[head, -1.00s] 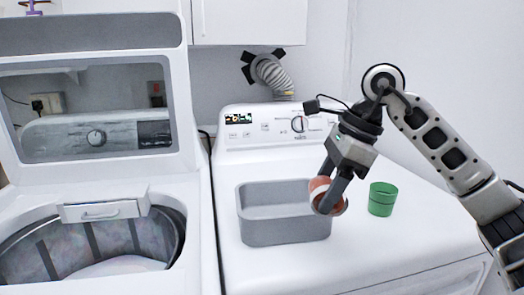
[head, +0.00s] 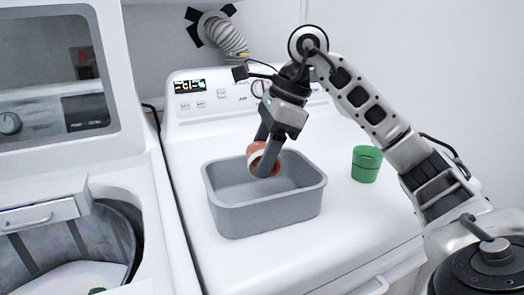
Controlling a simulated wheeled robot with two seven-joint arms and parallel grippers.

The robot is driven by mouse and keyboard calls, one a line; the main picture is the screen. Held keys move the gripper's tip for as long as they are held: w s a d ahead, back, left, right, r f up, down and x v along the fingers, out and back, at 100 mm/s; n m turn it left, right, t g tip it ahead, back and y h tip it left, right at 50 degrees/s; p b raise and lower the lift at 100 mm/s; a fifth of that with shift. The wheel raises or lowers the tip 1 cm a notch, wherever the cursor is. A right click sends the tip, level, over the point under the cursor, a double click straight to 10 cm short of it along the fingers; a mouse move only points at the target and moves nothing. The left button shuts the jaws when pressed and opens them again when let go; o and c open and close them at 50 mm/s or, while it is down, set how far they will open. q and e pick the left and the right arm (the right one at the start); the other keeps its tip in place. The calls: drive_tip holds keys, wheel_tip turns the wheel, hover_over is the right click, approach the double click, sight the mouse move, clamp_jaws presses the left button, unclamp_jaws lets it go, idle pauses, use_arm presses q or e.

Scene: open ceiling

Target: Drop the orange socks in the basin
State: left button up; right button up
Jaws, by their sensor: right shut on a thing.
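The orange socks (head: 254,149) are a rolled orange bundle in the head view. My right gripper (head: 266,167) is shut on the socks and holds them over the grey basin (head: 265,216), near the middle of its opening. The basin is a rectangular open tub standing on the white dryer top. The gripper fingers hide part of the socks and part of the basin's back rim. I cannot tell how far above the basin floor the socks are. My left gripper is not in view.
A green cup (head: 366,164) stands on the dryer top (head: 345,215) right of the basin. The open washer (head: 110,190) is at the left, its lid raised. A vent hose (head: 222,35) rises behind the dryer. The dryer top's front right is clear.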

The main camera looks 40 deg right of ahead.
drive_tip(key=shift+f+b, duration=0.3)
drive_tip(key=shift+f, duration=0.4)
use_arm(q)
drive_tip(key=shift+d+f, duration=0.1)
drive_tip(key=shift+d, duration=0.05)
use_arm(e)
drive_tip(key=o, duration=1.1)
use_arm(q)
drive_tip(key=p, duration=0.2)
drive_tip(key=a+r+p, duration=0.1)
drive_tip(key=p, duration=0.1)
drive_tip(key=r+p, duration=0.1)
drive_tip(key=p, duration=0.2)
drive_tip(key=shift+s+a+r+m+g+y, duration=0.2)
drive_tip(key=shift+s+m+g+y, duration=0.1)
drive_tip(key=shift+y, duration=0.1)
use_arm(e)
drive_tip(key=v, duration=1.6)
